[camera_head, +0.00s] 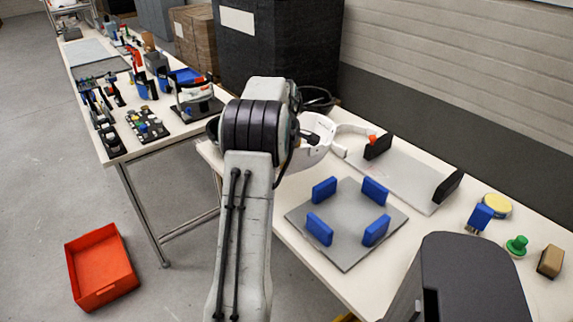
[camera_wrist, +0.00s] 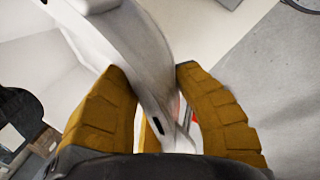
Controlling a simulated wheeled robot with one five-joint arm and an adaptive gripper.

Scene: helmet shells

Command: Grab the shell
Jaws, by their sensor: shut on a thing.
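The white curved shell (camera_wrist: 150,50) runs between the two ochre fingers of my gripper (camera_wrist: 152,74) in the wrist view. The gripper is shut on its wall, one finger on each side. In the head view, white curved parts of the shell (camera_head: 322,130) show just right of my arm, over the table by the grey plate with black end blocks. My arm hides the fingers and part of the shell there, so I cannot tell whether the shell touches the table.
A grey plate with blue blocks (camera_head: 345,250) lies in front of the plate with black blocks (camera_head: 410,180). A yellow disc (camera_head: 497,205), green knob (camera_head: 516,246) and brown block (camera_head: 551,261) stand at right. A red bin (camera_head: 100,262) is on the floor.

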